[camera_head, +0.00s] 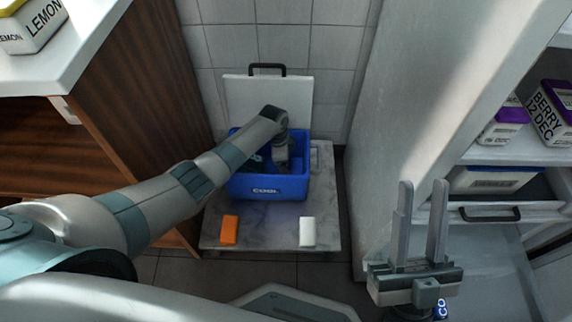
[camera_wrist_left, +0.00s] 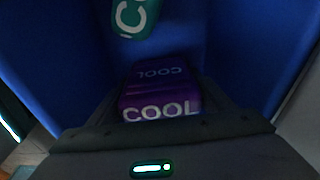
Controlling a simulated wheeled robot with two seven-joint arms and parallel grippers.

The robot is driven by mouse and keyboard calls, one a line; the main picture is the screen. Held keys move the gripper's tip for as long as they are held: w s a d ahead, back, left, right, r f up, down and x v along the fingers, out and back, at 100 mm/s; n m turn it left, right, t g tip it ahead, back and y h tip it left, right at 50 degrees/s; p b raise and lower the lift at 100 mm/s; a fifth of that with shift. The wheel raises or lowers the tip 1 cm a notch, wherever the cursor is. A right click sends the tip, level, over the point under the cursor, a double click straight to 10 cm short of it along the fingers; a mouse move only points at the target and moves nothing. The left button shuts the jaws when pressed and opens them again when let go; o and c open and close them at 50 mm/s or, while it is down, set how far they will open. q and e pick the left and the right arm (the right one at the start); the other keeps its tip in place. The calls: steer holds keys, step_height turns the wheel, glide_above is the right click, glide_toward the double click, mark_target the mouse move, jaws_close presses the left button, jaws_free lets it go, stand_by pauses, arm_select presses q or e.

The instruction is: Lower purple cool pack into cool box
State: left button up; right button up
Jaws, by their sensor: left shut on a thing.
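The blue cool box (camera_head: 268,187) stands on a low marble-topped stand, with its white lid (camera_head: 290,88) upright behind it. My left arm reaches down into the box, and its gripper is mostly hidden there in the head view. In the left wrist view my left gripper (camera_wrist_left: 160,100) is shut on the purple cool pack (camera_wrist_left: 160,92), marked COOL, inside the blue walls. A teal cool pack (camera_wrist_left: 135,15) lies in the box ahead of it. Whether the purple pack touches the floor I cannot tell. My right gripper (camera_head: 422,222) is open and empty, fingers pointing up, right of the stand.
An orange block (camera_head: 229,230) and a white block (camera_head: 307,231) lie on the stand (camera_head: 270,225) in front of the box. A wooden cabinet (camera_head: 150,90) is close on the left. A fridge or freezer with labelled tubs (camera_head: 555,110) is on the right.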

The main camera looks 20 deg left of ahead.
arm_select(q)
steer(key=o, duration=1.4)
steer(key=shift+f, duration=0.1)
steer(key=r+p, duration=0.5)
steer(key=p, duration=0.1)
steer(key=a+r+p, duration=0.1)
steer(key=r+p, duration=0.4)
steer(key=r, duration=0.1)
steer(key=a+r+p, duration=0.1)
steer(key=r+p, duration=0.5)
steer(key=shift+s+a+r+p, duration=0.15)
steer(key=shift+s+a+p, duration=0.1)
steer(key=shift+s+p, duration=0.15)
steer(key=shift+s, duration=0.1)
